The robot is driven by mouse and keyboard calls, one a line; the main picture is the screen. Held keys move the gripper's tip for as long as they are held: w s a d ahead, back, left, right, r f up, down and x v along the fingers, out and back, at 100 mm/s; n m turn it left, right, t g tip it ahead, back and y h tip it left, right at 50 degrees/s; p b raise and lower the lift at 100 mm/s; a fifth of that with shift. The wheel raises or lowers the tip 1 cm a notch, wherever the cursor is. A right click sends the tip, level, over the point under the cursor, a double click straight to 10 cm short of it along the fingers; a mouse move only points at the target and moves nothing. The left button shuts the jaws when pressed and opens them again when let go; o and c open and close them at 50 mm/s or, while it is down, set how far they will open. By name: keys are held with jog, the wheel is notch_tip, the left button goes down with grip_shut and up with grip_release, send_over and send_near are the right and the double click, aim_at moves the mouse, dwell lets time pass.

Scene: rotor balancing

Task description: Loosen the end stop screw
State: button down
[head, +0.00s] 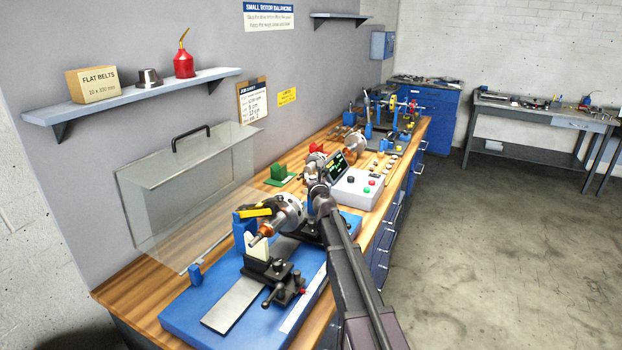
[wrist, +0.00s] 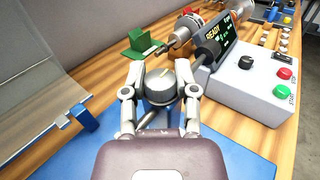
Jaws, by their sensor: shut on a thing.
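In the wrist view, my gripper (wrist: 160,92) has its two fingers closed on opposite sides of a round dark knob with a pale top and a yellow line, which looks like the end stop screw (wrist: 158,78). A thin rod shows below the knob, between the fingers. In the head view, my arm hides the knob and most of the gripper. The balancing machine stands on a blue base plate (head: 190,315), with a metal rotor (head: 288,213) on its supports, left of my arm.
A grey control box (head: 355,188) with a READY display and buttons stands close beyond the gripper. A clear guard (head: 190,190) stands along the wall side. A green block (wrist: 143,45) sits on the bench behind the knob. More machines stand farther along.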

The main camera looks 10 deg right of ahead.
jog(key=n+g+y, duration=0.1)
jog(key=n+y, duration=0.2)
jog(key=y, duration=0.1)
jog(key=n+g+y, duration=0.1)
jog(key=n+y, duration=0.1)
jog(key=y, duration=0.2)
jog(key=shift+w+d+n+g+y, duration=0.2)
jog(key=shift+n+g+y, duration=0.1)
jog(key=shift+n, duration=0.1)
jog(key=n+g+y, duration=0.4)
jog(key=y, duration=0.1)
jog(key=shift+w+n+g, duration=0.15)
jog(key=shift+n+g, duration=0.15)
jog(key=shift+g, duration=0.1)
jog(key=n+g+y, duration=0.1)
jog(key=n+g, duration=0.1)
jog(key=g, duration=0.1)
jog(key=n+g+y, duration=0.2)
jog(key=n+g, duration=0.1)
jog(key=g, duration=0.1)
jog(key=shift+w, duration=0.1)
jog(key=shift+n+g+y, duration=0.15)
jog(key=shift+n+g, duration=0.8)
jog(key=shift+g, duration=0.6)
jog(key=shift+n+g+y, duration=0.15)
jog(key=shift+n+g, duration=0.8)
jog(key=shift+g, duration=0.6)
jog(key=shift+a, duration=0.1)
